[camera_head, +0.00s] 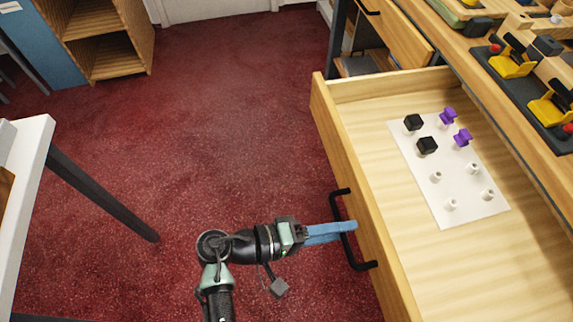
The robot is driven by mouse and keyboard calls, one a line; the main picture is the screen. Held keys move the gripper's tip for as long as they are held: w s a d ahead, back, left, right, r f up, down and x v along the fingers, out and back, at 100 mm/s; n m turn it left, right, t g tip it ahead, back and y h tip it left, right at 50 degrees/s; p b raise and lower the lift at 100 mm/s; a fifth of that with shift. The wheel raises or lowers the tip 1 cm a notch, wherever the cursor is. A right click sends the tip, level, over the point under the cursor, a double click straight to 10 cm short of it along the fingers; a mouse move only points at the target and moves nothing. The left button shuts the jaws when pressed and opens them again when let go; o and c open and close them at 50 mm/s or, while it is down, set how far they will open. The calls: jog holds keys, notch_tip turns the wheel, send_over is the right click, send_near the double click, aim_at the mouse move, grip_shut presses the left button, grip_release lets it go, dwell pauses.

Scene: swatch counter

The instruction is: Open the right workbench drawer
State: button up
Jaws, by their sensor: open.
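A light wooden workbench drawer (322,100) is pulled far out on the right side of the head view, and its inside shows. A black bar handle (343,208) is fixed to its front. My gripper (350,228) has blue fingers and reaches the handle from the left. The fingers overlap the handle's bar in the picture, with their tips close to the drawer front. The gripper is open. I cannot tell whether the fingers touch the handle, and the gap between them is not clear.
A white sheet (445,205) in the drawer holds black cubes, purple spools and several small white pieces. Another wooden drawer (402,35) is behind. The workbench top (480,75) carries yellow-and-black fixtures. A white table (30,165) stands left. Red carpet between is clear.

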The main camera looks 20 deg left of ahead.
jog(key=v, duration=1.2)
jog(key=shift+f, duration=0.1)
